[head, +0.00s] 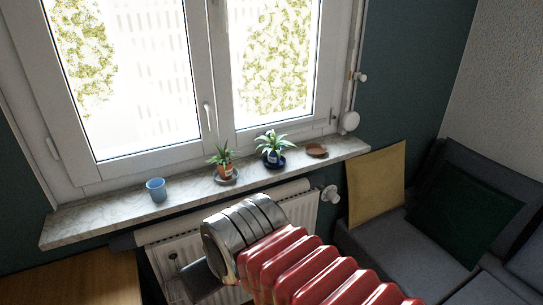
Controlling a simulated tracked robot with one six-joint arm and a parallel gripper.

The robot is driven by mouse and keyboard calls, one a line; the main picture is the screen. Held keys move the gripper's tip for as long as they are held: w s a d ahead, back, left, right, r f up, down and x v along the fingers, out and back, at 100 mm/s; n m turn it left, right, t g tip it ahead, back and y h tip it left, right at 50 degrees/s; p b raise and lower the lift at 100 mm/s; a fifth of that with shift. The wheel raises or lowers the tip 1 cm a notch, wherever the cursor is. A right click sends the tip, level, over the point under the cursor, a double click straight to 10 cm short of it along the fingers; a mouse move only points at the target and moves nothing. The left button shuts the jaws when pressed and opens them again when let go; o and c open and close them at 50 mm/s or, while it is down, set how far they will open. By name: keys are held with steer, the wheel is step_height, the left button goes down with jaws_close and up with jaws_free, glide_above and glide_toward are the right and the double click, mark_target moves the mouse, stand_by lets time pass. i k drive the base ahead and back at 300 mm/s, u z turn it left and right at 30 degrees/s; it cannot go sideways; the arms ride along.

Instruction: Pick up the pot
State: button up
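Two potted plants stand on the marble windowsill (105,216). One is a small orange pot (225,171) with a spiky green plant, on a grey saucer (228,180). To its right is a dark blue pot (272,157) with a pale label and a fuller plant, on a dark blue saucer (283,164). A light blue cup or empty pot (156,190) stands farther left on the sill. My gripper (202,282) is low in the front, below the sill and apart from the pots. Only a dark grey part of it shows, and its fingers cannot be made out.
A white radiator (300,208) with a valve is below the sill. A wooden surface (85,282) is at lower left. A grey sofa (400,240) with yellow and dark green cushions is at right. The window stands behind.

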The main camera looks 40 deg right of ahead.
mark_target(274, 156)
steer(key=z, duration=0.05)
steer(key=k, duration=1)
steer(key=z, duration=0.7)
steer(key=i, duration=1.35)
steer(key=u, duration=0.05)
